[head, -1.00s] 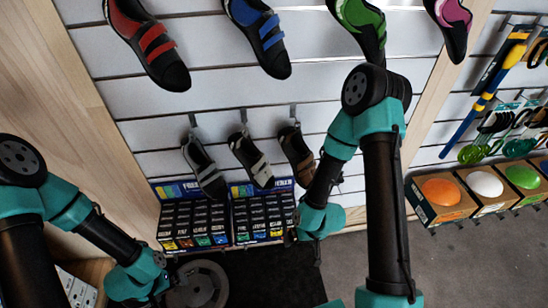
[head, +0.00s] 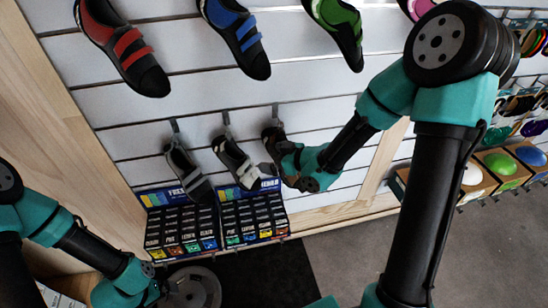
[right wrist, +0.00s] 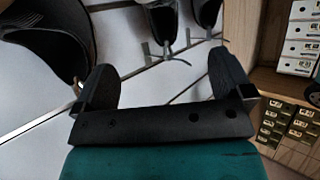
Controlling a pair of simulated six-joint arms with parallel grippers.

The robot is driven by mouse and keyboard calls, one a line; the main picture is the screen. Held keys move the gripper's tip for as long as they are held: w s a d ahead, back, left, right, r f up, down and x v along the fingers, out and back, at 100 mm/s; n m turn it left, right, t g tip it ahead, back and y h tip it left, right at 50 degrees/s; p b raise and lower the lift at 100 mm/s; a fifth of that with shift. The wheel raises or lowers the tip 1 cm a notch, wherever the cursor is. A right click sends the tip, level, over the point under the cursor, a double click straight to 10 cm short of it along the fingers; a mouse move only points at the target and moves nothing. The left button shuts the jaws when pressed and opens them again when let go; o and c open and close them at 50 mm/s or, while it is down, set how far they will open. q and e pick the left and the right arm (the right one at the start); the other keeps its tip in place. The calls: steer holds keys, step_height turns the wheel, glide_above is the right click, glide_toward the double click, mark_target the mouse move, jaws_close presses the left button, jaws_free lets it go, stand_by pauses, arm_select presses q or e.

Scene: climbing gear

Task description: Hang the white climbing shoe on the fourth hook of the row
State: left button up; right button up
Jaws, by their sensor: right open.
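A row of climbing shoes hangs on hooks on the white slatted wall in the head view. A grey-black shoe (head: 186,168) is at left, the black shoe with whitish parts (head: 232,158) in the middle, and a brown shoe (head: 272,140) at right, partly covered by my gripper. I take the middle one as the white shoe. My right gripper (head: 285,172) is just right of it; in the right wrist view it is open (right wrist: 162,75) and empty between the fingers. I cannot make out a fourth hook. My left gripper (head: 148,285) is low at left, its jaws unclear.
Small boxes (head: 180,231) stand on a shelf below the hanging shoes. Larger red (head: 128,45), blue (head: 235,33) and green (head: 340,25) shoes are above. A round grey plate (head: 195,290) lies on the dark floor mat. Boxed holds (head: 500,164) are at right.

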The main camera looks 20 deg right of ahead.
mark_target(231, 159)
steer(key=x, duration=1.7)
steer(key=shift+w+a+f, duration=0.1)
steer(key=shift+a+f, duration=0.05)
steer(key=shift+f, duration=0.1)
steer(key=c, duration=1.1)
steer(key=shift+r, duration=0.1)
steer(key=shift+r, duration=0.15)
steer(key=shift+s+r, duration=0.25)
steer(key=shift+r, duration=0.2)
steer(key=shift+s+a, duration=0.1)
steer(key=shift+s, duration=0.05)
steer(key=shift+s+a+r, duration=0.1)
steer(key=shift+s, duration=0.7)
steer(key=shift+s+a+r, duration=0.1)
steer(key=shift+s, duration=0.7)
